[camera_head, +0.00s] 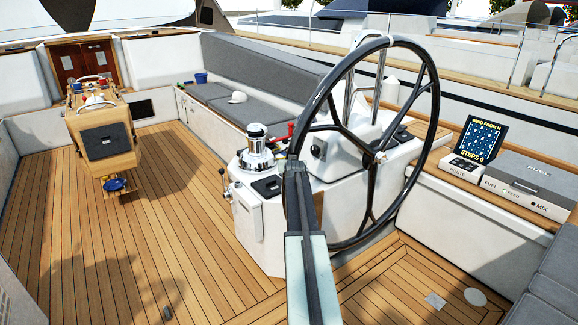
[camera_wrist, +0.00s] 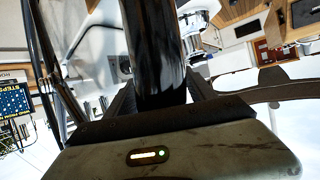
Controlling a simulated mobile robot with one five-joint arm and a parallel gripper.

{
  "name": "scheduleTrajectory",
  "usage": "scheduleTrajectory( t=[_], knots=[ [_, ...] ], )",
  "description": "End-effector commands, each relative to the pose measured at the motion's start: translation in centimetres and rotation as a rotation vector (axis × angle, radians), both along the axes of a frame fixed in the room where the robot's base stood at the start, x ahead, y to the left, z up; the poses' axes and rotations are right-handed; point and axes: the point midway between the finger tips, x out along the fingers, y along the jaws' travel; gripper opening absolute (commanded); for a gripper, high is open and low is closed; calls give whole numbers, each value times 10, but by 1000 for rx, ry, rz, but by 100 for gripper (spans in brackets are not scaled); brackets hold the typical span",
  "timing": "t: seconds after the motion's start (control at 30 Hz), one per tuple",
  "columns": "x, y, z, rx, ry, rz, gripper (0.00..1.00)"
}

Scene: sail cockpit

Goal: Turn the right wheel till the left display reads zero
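One large black steering wheel (camera_head: 436,110) stands upright on a white pedestal (camera_head: 265,225), in the right half of the head view. It is the only wheel I can see. My gripper (camera_head: 294,160) is at the wheel's left rim. In the wrist view the black rim (camera_wrist: 160,50) runs between the two dark fingers of my gripper (camera_wrist: 162,85), which appear closed against both its sides. A small dark instrument (camera_head: 318,148) sits on the pedestal behind the wheel; no reading is legible on it. I cannot make out any display identifiable as the left one.
A screen (camera_head: 481,140) on the right bench reads "WIND FROM N" and "STEPS 0". A grey-lidded box marked FUEL (camera_head: 538,172) is beside it. A chrome winch (camera_head: 256,150) stands left of the wheel. A wooden table (camera_head: 100,115) is at far left. Teak floor between is mostly clear.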

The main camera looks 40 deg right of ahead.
Motion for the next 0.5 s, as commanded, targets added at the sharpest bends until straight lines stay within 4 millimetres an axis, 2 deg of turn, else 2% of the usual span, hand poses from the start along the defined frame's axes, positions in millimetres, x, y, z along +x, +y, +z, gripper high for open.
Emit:
scheduleTrajectory(
  t=[0.33, 0.5],
  knots=[
    [1, 3, 1, 4, -3, 1, 68],
    [-12, 14, 10, 5, -3, 1, 68]
  ],
)
